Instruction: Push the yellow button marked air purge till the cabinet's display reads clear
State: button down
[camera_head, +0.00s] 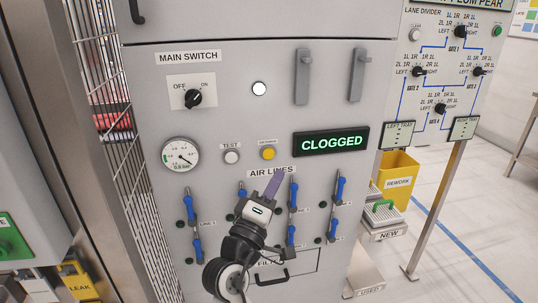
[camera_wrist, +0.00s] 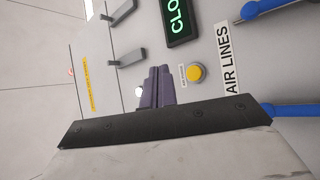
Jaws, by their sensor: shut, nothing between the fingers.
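The yellow button (camera_head: 268,153) sits on the grey cabinet front (camera_head: 230,115), under a small label too blurred to read. It also shows in the wrist view (camera_wrist: 196,72), beside my fingers. The display (camera_head: 332,142) right of it reads CLOGGED in green letters; part of it shows in the wrist view (camera_wrist: 177,15). My gripper (camera_head: 276,178), with purple fingers, is just below the yellow button, over the AIR LINES label. In the wrist view my gripper (camera_wrist: 158,72) is shut and empty. I see no contact with the button.
A white TEST button (camera_head: 232,157) and a pressure gauge (camera_head: 180,155) are left of the yellow button. The main switch (camera_head: 194,98) and a white round light (camera_head: 259,88) are above. Blue valve levers (camera_head: 293,193) flank my arm. Two grey handles (camera_head: 302,77) stick out at upper right.

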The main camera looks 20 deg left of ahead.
jog(key=shift+w+a+b, duration=0.15)
jog(key=shift+w+a, duration=0.5)
jog(key=shift+w, duration=0.3)
jog(key=shift+w+a+b, duration=0.1)
jog(key=shift+w+a, duration=0.55)
jog(key=shift+w, duration=0.3)
jog(key=shift+w+a+b, duration=0.15)
jog(key=shift+w+a, duration=0.5)
jog(key=shift+w, duration=0.3)
jog(key=shift+w+a, duration=0.25)
jog(key=shift+w, duration=0.1)
jog(key=shift+w+a, duration=0.15)
jog(key=shift+w, duration=0.1)
dwell(0.5)
jog(key=shift+s+d, duration=0.4)
jog(key=shift+s, duration=0.25)
jog(key=s+d, duration=0.1)
jog(key=s, duration=0.1)
jog(key=s+d, duration=0.2)
dwell(0.6)
